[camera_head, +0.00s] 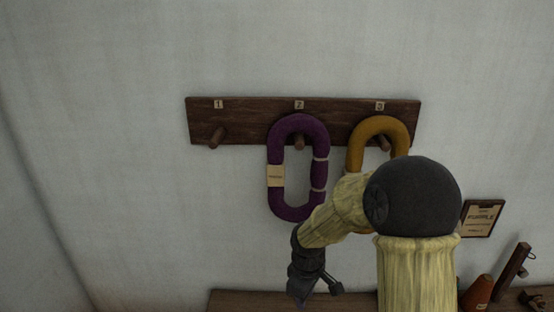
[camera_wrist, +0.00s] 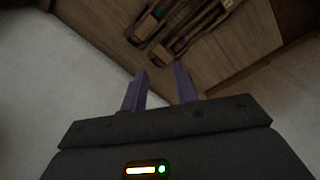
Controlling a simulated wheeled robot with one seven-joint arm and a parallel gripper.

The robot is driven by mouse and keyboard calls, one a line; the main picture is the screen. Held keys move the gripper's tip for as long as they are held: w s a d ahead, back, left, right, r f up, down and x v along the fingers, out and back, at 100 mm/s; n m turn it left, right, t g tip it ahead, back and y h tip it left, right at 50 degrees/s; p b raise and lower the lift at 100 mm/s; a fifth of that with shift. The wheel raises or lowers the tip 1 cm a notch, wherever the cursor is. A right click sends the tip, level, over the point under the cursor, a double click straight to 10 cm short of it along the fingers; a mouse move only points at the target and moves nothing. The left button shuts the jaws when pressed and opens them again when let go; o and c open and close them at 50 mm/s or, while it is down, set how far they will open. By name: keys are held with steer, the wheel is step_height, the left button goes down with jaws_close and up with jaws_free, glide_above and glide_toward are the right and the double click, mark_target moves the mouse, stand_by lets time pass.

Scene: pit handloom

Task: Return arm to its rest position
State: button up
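My gripper (camera_wrist: 161,68) points down toward a wooden surface in the wrist view. Its two purple-grey fingers stand apart with nothing between them. In the head view my arm reaches up and bends over to the left, with its dark wrist low, below the peg rack. The fingers are not clear in that view.
A dark wooden rack (camera_head: 250,108) on the wall has pegs numbered 1 to 3. Peg 1 (camera_head: 217,136) is bare. A purple hank (camera_head: 277,150) hangs on peg 2, and an ochre hank (camera_head: 376,127) on peg 3, partly behind my arm. A wooden bench (camera_head: 240,300) with tools lies below.

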steer(key=s+d+r+m+t+p, duration=0.1)
steer(key=s+d+r+m, duration=0.3)
steer(key=s+m, duration=0.1)
steer(key=s+d+r+m+p, duration=0.2)
steer(key=s+d+r+m, duration=0.2)
steer(key=s+r+m, duration=0.1)
steer(key=s+m, duration=0.1)
steer(key=s, duration=0.1)
steer(key=shift+s+r+t, duration=0.2)
steer(key=shift+s+t, duration=0.1)
steer(key=shift+t, duration=0.1)
steer(key=shift+d, duration=0.1)
